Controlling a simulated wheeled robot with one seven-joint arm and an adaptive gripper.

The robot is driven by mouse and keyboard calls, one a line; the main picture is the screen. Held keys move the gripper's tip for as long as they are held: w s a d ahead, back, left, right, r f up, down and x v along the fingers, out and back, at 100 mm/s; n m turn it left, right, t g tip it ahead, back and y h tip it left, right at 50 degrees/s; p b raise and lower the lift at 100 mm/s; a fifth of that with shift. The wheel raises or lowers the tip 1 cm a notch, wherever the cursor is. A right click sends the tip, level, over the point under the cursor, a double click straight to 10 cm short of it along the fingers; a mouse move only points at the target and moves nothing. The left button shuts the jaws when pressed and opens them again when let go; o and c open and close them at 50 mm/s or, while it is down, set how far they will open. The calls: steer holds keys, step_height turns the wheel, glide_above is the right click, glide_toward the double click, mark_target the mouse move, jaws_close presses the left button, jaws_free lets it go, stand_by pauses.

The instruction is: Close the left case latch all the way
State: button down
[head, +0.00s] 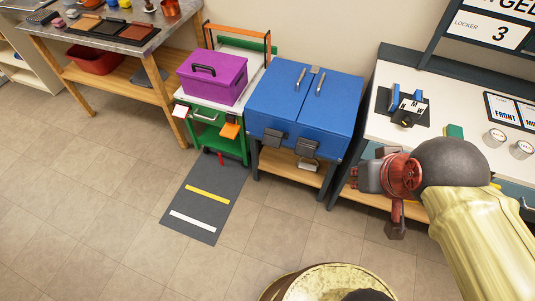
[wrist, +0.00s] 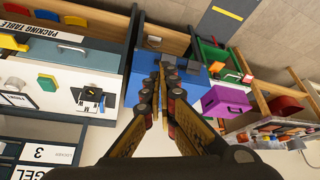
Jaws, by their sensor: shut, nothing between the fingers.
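The blue case (head: 305,98) stands on a wood-shelved stand in the head view. On its front edge are two dark latches, the left latch (head: 273,136) and the right latch (head: 306,146). Both look like flaps standing out from the front; how far each is closed is too small to tell. In the wrist view the picture is turned over, and the blue case (wrist: 194,86) lies beyond my gripper (wrist: 161,66). A grey piece there (wrist: 215,68) looks like the left latch. My fingers are together and empty, apart from the case, and hide part of its front.
A purple box (head: 212,77) sits on a green cart (head: 228,140) left of the case. A white-topped bench (head: 385,128) with small fixtures stands to its right. A dark floor mat (head: 206,200) lies in front of the cart. The tiled floor before the case is clear.

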steer(key=w+a+f+n+g+h+p, duration=0.1)
steer(key=w+a+f+n+h+p, duration=0.1)
steer(key=w+f+n+h, duration=0.85)
steer(key=w+a+f+n+g+h+p, duration=0.1)
steer(key=w+a+f+n+g+h, duration=0.15)
steer(key=w+f, duration=0.9)
steer(key=w+a+f+n+t+y+p, duration=0.1)
steer(key=w+a+f+n+t, duration=0.3)
steer(key=a+f+n+t, duration=0.4)
steer(key=w+a+f+n+t+y+p, duration=0.1)
steer(key=w+a+f+n+t, duration=0.5)
steer(key=f, duration=0.5)
steer(key=s+a+f+n+t+y, duration=0.1)
steer(key=s+a+f+n+y, duration=0.3)
steer(key=f, duration=0.6)
steer(key=s+a+n+p, duration=0.1)
steer(key=s, duration=0.1)
steer(key=shift+s+a+y, duration=0.3)
steer(key=shift+s, duration=0.05)
